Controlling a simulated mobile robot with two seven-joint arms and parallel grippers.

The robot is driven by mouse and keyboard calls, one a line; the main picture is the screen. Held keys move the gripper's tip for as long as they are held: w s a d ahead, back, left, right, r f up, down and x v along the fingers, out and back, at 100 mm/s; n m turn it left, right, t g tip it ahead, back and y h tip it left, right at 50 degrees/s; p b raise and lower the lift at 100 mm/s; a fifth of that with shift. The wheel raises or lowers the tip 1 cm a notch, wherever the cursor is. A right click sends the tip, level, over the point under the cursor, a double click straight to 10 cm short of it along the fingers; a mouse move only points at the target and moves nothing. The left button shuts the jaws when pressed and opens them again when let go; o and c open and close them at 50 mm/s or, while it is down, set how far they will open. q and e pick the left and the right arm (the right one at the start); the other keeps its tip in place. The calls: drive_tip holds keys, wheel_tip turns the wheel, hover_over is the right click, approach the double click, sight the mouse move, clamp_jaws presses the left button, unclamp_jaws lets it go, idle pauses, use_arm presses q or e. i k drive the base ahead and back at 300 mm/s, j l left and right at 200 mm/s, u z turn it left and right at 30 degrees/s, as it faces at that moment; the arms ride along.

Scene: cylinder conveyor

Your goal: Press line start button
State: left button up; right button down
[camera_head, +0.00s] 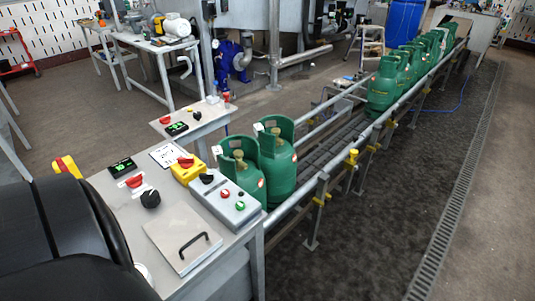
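A grey control box (224,199) sits on the grey table at the near end of the conveyor. On its top are a green button (240,206), a red button (225,194) and a black knob (206,178). No button label is readable, so I cannot tell which one is the line start. The green button is uncovered, with nothing touching it. Neither of my grippers is in view.
Green gas cylinders (282,167) stand beside the control box, with several more (383,88) farther along the railed conveyor. The table (126,211) also holds a yellow box with a red knob (187,170) and a handled plate (183,238). Dark floor lies right.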

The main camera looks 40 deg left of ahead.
sight(240, 206)
drive_tip(key=i+u, duration=0.2)
drive_tip(key=i, duration=0.3)
drive_tip(key=i+u, duration=0.25)
drive_tip(key=i, duration=0.2)
drive_tip(key=i+l+u, duration=0.2)
drive_tip(key=i, duration=0.25)
drive_tip(key=i+j+u, duration=0.15)
drive_tip(key=i+u, duration=0.5)
drive_tip(key=u, duration=0.25)
drive_tip(key=i+u, duration=0.45)
drive_tip(key=k+z, duration=0.1)
drive_tip(key=z, duration=8.55)
